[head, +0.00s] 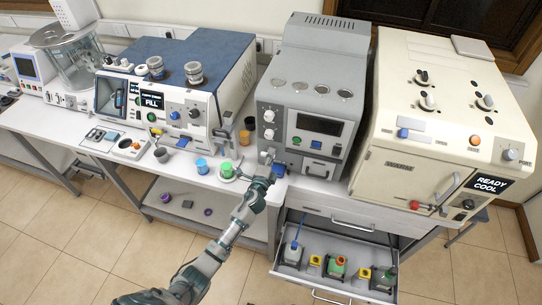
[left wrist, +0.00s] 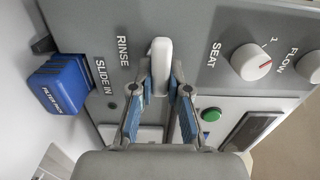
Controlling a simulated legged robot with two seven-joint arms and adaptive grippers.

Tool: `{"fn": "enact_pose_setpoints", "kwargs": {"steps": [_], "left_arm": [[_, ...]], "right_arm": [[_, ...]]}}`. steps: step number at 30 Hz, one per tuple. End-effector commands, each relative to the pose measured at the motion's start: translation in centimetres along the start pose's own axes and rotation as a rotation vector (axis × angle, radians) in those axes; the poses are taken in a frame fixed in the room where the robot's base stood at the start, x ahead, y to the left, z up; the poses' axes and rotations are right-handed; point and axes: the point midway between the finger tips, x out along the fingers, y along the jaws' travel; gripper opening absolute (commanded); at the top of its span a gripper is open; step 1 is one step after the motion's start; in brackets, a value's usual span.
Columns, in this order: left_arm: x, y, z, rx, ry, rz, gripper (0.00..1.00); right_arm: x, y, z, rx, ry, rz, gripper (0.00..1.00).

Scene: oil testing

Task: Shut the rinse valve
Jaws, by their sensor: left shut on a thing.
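The rinse valve shows in the left wrist view as a white lever (left wrist: 160,50) beside the printed word RINSE. It sits on the front panel of the grey machine (head: 322,58) in the head view. My left gripper (head: 267,165) reaches the lower left of that machine's front. In the left wrist view my left gripper (left wrist: 161,84) has its two blue-padded fingers closed around the lever's lower part, one on each side. The lever's upper end stands out past the fingertips. The right gripper is not in view.
A blue filter block (left wrist: 58,84) sticks out at the SLIDE IN label, left of the lever. SEAT (left wrist: 250,62) and FLOW (left wrist: 311,67) knobs lie to the right. Below the machine, an open drawer (head: 340,290) holds several fittings. A green cup (head: 226,169) stands left of my gripper.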

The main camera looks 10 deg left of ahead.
Motion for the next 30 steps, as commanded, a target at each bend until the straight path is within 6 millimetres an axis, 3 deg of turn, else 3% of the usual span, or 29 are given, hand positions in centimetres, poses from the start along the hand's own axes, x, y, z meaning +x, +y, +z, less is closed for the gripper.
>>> {"fn": "enact_pose_setpoints", "kwargs": {"steps": [15,16,19,30], "left_arm": [[-0.11,0.55,-0.02,0.021,0.000,0.009,0.00],[-0.11,0.56,-0.02,0.021,0.000,0.009,0.18],[-0.11,0.52,-0.02,0.021,0.000,0.008,0.42],[-0.62,0.22,0.02,0.020,0.000,0.003,0.42]], "right_arm": [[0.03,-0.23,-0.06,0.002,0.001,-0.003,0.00],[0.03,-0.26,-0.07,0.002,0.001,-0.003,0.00],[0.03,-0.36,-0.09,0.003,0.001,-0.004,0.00],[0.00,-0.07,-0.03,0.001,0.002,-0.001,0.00]]}}
